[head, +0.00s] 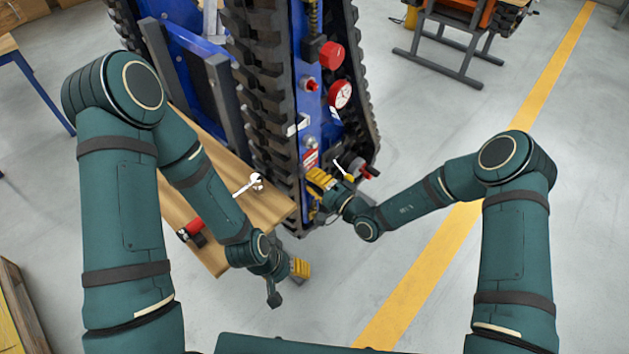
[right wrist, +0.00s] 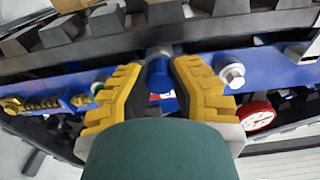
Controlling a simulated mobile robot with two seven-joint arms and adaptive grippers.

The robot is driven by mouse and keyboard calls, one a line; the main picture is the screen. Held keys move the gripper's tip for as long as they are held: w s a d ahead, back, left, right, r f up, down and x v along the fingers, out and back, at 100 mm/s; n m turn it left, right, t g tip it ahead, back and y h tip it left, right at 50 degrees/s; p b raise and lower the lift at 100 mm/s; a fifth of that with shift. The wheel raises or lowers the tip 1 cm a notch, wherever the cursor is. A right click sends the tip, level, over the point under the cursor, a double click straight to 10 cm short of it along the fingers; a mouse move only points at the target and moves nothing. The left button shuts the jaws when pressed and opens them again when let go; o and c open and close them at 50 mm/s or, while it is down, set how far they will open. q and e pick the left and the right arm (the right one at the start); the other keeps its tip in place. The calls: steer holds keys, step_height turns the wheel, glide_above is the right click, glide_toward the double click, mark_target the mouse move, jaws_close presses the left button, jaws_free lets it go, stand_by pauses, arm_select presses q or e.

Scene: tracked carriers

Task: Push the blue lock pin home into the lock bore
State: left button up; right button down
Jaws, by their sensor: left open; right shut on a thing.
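The blue lock pin (right wrist: 159,72) shows in the right wrist view between the yellow finger pads of my right gripper (right wrist: 158,78), which is shut on it. A grey part shows just beyond the pin's far end; I cannot tell whether the pin is inside the lock bore, which is hidden. In the head view my right gripper (head: 320,183) is at the carrier's blue side panel (head: 308,120), low down, and hides the pin. My left gripper (head: 297,271) is open and empty, below the front end of the wooden bench.
The tracked carrier (head: 262,90) stands at top centre. Its panel bears a red-rimmed gauge (head: 341,93), a red knob (head: 331,56) and a silver bolt (right wrist: 231,75) beside my right fingers. The wooden bench (head: 268,215) holds small tools. Floor at lower right is clear.

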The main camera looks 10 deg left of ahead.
steer(key=c, duration=1.1)
jaws_free()
steer(key=shift+o, duration=1)
steer(key=shift+w+a, duration=0.15)
steer(key=v, duration=1.2)
